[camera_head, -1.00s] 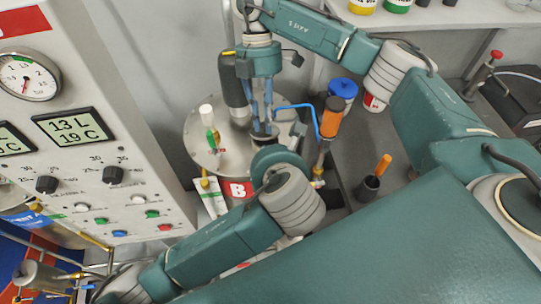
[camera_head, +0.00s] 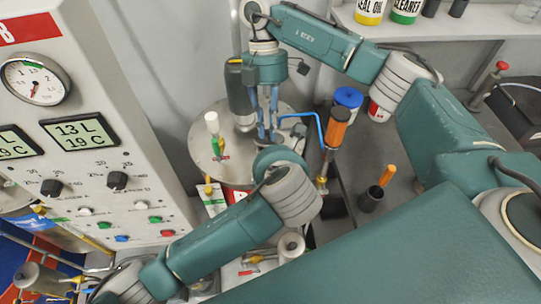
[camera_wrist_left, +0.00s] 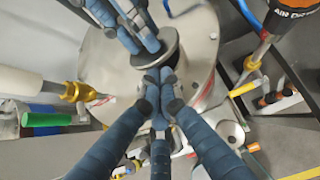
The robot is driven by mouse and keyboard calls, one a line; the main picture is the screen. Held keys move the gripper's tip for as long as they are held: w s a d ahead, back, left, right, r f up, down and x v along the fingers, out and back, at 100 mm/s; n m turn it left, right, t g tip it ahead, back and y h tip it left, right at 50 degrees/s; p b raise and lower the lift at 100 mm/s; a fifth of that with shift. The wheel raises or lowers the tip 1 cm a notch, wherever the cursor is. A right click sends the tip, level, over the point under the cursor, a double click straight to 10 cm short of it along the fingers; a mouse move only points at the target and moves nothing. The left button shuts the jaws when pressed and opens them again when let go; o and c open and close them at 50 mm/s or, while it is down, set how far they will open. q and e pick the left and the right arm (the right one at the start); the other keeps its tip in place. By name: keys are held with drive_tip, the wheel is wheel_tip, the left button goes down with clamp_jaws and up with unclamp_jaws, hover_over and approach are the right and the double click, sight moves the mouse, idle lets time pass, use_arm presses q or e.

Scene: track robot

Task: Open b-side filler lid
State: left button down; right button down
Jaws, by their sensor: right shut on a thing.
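The B-side tank has a round metal top (camera_head: 203,138); its red label (camera_head: 238,194) is mostly covered by my left arm. A small round dark-rimmed lid (camera_wrist_left: 172,50) shows on the tank top in the left wrist view. My right gripper (camera_head: 267,135) points down over the tank, its blue fingers closed on this lid; they also show in the left wrist view (camera_wrist_left: 142,35). My left gripper (camera_wrist_left: 160,95) has its blue fingertips drawn together right beside the lid's near edge. In the head view my left wrist hides its fingers.
A white-capped green valve (camera_head: 214,135) stands on the tank's left side. An orange-topped tool (camera_head: 337,127) and a blue-lidded container (camera_head: 347,99) are to the right. A dark cup with an orange handle (camera_head: 372,197) is farther right. The control panel (camera_head: 90,150) fills the left.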

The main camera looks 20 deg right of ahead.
use_arm(q)
drive_tip(key=shift+w+d+r, duration=0.1)
drive_tip(key=shift+w+r, duration=0.05)
drive_tip(key=shift+r, duration=0.2)
use_arm(e)
drive_tip(key=c, duration=1.7)
unclamp_jaws()
drive_tip(key=shift+s+f, duration=0.1)
drive_tip(key=shift+s, duration=0.05)
